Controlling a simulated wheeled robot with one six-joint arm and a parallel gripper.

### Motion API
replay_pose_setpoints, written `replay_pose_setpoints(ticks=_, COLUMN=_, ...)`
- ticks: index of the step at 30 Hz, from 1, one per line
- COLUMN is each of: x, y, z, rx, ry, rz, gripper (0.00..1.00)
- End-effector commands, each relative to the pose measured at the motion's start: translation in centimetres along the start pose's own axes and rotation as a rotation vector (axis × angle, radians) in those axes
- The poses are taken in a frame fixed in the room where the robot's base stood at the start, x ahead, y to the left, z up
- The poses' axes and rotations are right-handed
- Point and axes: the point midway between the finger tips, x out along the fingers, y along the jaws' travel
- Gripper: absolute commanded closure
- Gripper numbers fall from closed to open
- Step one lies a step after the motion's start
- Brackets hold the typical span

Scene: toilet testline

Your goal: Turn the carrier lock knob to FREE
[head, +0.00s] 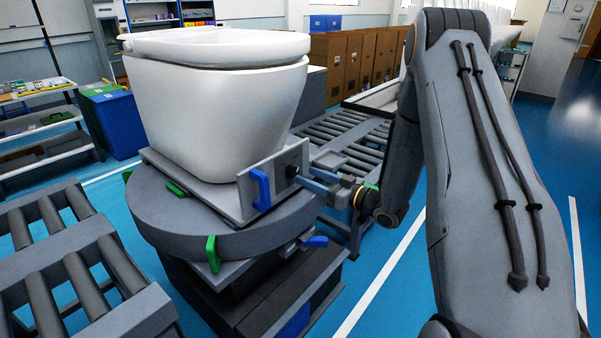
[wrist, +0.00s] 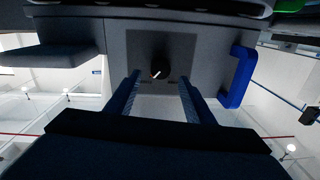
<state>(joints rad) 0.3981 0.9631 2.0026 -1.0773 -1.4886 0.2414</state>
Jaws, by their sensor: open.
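The carrier lock knob (wrist: 158,68) is a small dark round knob with a white pointer mark, on a grey plate in the wrist view. Its mark points at a slant; no lettering is readable. The knob (head: 291,170) also shows in the head view, on the upright plate of the carrier (head: 225,203) under the white toilet bowl (head: 215,105). My gripper (wrist: 159,79) is open, with its two blue fingers reaching toward the plate on either side of the knob. In the head view my gripper (head: 311,180) is close in front of the plate; I cannot tell whether it touches the knob.
A blue handle (head: 260,190) sits on the same plate, close beside the knob. The carrier rests on a round grey turntable (head: 190,226) with green tabs. Roller conveyors stand at the left (head: 75,260) and behind (head: 345,140). Blue floor lies open at the right.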

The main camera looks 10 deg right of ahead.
Motion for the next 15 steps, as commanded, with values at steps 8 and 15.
replay_pose_setpoints(ticks=8, x=3.6, y=-0.1, z=0.0, rx=0.000, ry=-0.001, rz=-0.001, gripper=0.52)
replay_pose_setpoints(ticks=15, x=4.4, y=0.0, z=0.0, rx=0.000, ry=-0.001, rz=0.001, gripper=0.52)
